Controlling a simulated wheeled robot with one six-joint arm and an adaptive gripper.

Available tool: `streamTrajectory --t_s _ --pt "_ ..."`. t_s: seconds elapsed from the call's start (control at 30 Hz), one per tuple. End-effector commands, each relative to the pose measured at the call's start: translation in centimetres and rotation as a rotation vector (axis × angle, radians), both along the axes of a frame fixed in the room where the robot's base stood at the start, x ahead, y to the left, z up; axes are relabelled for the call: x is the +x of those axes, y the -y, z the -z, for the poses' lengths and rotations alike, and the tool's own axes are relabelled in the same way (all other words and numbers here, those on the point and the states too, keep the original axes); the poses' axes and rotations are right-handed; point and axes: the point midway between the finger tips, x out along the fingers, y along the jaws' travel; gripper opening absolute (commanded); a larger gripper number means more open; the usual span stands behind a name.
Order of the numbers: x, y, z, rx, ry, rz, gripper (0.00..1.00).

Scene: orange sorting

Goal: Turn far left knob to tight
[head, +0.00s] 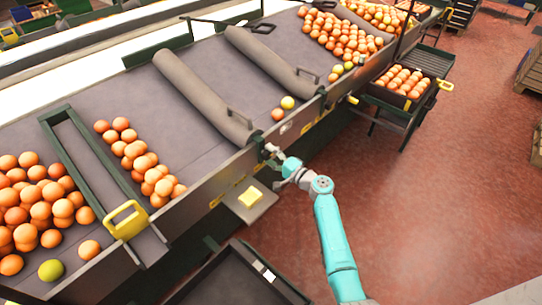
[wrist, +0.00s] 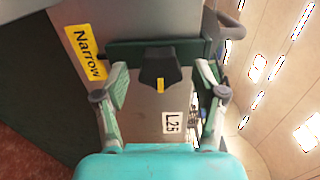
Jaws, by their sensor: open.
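In the wrist view a black knob (wrist: 160,68) with a yellow pointer mark sits on a grey panel (wrist: 135,115) between my fingers. My gripper (wrist: 163,76) is open, one finger on each side of the knob, with visible gaps; contact is not seen. In the head view my gripper (head: 272,153) is at the near side of the sorting table (head: 215,185). The knob cannot be made out there, nor can I tell which knob in the row it is.
Oranges lie in groups on the sloped table, with a grey roller bar (head: 205,98) above my gripper. A yellow handle (head: 125,220) and a yellow block (head: 250,197) on a small plate are to the left. A dark tray (head: 235,280) stands below. Red floor (head: 440,190) is clear at right.

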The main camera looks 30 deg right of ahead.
Motion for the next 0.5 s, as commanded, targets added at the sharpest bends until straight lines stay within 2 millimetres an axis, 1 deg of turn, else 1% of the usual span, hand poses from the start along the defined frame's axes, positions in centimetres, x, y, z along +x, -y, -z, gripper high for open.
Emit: streamTrajectory --t_s 0.13,0.23,0.37,0.5 --pt "-0.6 0.2 0.0 0.0 0.0 0.0 0.7" --pt "-1.7 0.6 0.1 0.001 0.0 0.002 0.7" --pt "-4.0 1.4 0.1 0.0 0.0 0.003 0.7" --pt "-6.7 2.3 0.1 0.001 -0.001 0.004 0.7"
